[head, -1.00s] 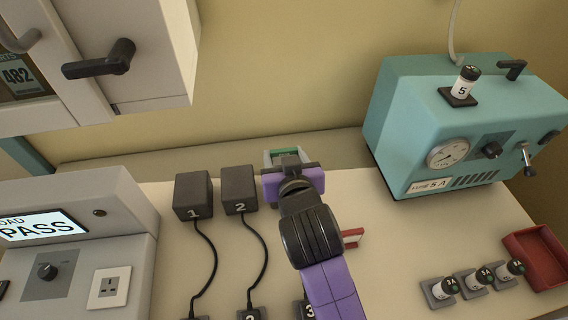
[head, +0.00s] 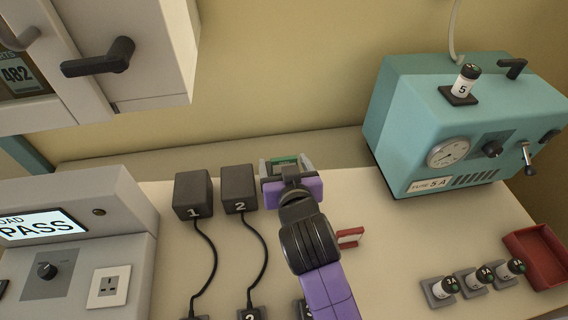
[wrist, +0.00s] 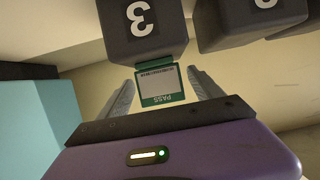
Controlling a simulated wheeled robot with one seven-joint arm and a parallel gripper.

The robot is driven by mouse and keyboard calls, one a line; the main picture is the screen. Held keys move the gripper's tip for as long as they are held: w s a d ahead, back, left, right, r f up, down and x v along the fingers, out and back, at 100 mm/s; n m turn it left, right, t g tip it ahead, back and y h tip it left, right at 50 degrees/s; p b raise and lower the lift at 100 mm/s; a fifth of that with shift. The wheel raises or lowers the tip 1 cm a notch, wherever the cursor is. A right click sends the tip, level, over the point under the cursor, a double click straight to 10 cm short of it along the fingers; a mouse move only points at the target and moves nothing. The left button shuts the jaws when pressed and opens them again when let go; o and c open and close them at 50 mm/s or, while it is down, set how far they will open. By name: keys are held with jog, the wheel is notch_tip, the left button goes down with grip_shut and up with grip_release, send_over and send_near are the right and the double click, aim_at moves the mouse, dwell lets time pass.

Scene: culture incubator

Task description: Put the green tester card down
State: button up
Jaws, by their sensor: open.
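The green tester card (wrist: 161,86) shows in the wrist view as a green-edged card with a pale label and the word PASS. It lies between my spread fingers, with a gap on each side, close to the dark block marked 3 (wrist: 143,22). Whether it touches that block I cannot tell. In the head view only a green strip of the card (head: 285,160) shows past my gripper (head: 286,166). My gripper (wrist: 163,98) is open. Block 3 is hidden behind my gripper in the head view.
Dark blocks 1 (head: 193,195) and 2 (head: 239,189) stand left of my gripper, with cables. A red-and-white item (head: 349,237) lies right of my arm. A teal machine (head: 460,125), several small vials and a red tray (head: 536,257) are at the right.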

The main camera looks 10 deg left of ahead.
jog(key=shift+r, duration=0.15)
jog(key=shift+s, duration=0.2)
jog(key=v, duration=1.1)
jog(key=shift+s+r, duration=0.2)
jog(key=shift+s, duration=0.05)
jog(key=shift+d, duration=0.1)
jog(key=shift+m+h, duration=0.5)
jog(key=shift+m, duration=0.1)
jog(key=s+d+f, duration=0.3)
jog(key=s+d, duration=0.1)
jog(key=s+d+f, duration=0.3)
jog(key=s, duration=0.1)
jog(key=s+d+f, duration=0.3)
jog(key=s+d, duration=0.1)
jog(key=shift+s+d, duration=0.3)
jog(key=shift+d, duration=0.05)
jog(key=shift+m+t+h, duration=0.5)
jog(key=s+d, duration=0.1)
jog(key=s, duration=0.1)
jog(key=s+d, duration=0.2)
jog(key=s, duration=0.1)
jog(key=s+d, duration=0.2)
jog(key=s, duration=0.1)
jog(key=shift+d+r, duration=0.1)
jog(key=shift+d, duration=0.1)
jog(key=s+d+r+m+h, duration=0.1)
jog(key=s+d+r, duration=0.3)
jog(key=s, duration=0.5)
jog(key=shift+d+t+h, duration=0.4)
jog(key=shift+f, duration=0.1)
